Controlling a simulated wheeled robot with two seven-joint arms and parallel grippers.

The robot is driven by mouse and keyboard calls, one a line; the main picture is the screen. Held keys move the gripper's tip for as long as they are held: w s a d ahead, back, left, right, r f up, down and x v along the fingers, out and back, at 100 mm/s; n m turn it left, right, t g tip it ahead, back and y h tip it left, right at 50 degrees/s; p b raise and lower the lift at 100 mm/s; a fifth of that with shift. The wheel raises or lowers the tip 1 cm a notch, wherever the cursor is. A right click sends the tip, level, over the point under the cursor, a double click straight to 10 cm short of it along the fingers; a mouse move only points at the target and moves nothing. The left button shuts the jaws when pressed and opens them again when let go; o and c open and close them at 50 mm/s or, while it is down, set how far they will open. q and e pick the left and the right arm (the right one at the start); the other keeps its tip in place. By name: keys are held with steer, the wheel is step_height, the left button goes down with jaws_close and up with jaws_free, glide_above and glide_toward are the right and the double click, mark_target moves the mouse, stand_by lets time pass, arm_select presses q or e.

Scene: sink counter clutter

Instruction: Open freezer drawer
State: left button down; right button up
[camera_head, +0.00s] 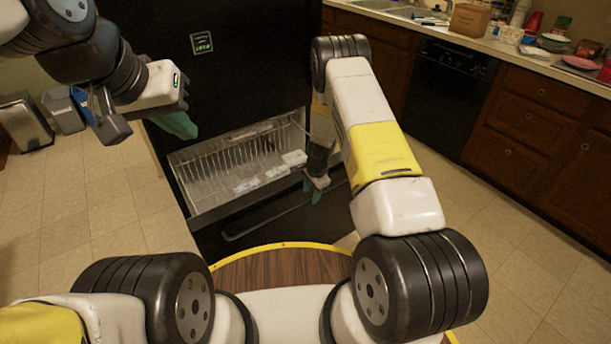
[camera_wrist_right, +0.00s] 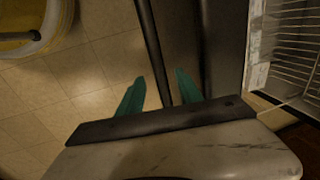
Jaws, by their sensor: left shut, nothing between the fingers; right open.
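The black freezer drawer (camera_head: 290,210) is pulled out at the bottom of the black fridge (camera_head: 240,60), showing its white wire basket (camera_head: 235,160) with a few white packages inside. A long dark handle (camera_head: 265,222) runs along the drawer front. My right gripper (camera_head: 315,190) is at the right part of the drawer front. In the right wrist view, its green fingers (camera_wrist_right: 158,92) are apart, and the handle bar (camera_wrist_right: 155,50) appears between them; contact cannot be told. My left gripper (camera_head: 180,124) is shut and empty, in front of the fridge, left of and above the drawer.
Wooden cabinets with a dishwasher (camera_head: 451,95) stand at the right under a cluttered counter (camera_head: 490,42). Bins (camera_head: 25,122) stand at the far left. Tiled floor (camera_head: 85,215) is clear left of the drawer. My round base is close in front of the drawer.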

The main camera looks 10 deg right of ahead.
steer(key=r, duration=0.4)
steer(key=shift+s+d+r, duration=0.1)
steer(key=shift+s+d, duration=0.1)
steer(key=shift+s, duration=0.2)
step_height(320, 180, up, 26)
steer(key=s+a+n+t+y, duration=0.1)
steer(key=s+n+y, duration=0.1)
steer(key=s+n, duration=0.15)
steer(key=s+r+n+t, duration=0.1)
steer(key=s+r+n, duration=0.1)
steer(key=s+r, duration=0.4)
steer(key=s+r+n+t, duration=0.15)
steer(key=s+r, duration=0.25)
steer(key=r, duration=0.4)
steer(key=s+d+r+n, duration=0.2)
steer(key=s+r+n, duration=0.1)
steer(key=s, duration=0.6)
steer(key=s+d+r+n, duration=0.1)
steer(key=s+r+n, duration=0.2)
steer(key=s, duration=0.6)
steer(key=shift+s+d+r+t+h, duration=0.2)
steer(key=shift+d+r+t+h, duration=0.2)
steer(key=shift+r, duration=0.15)
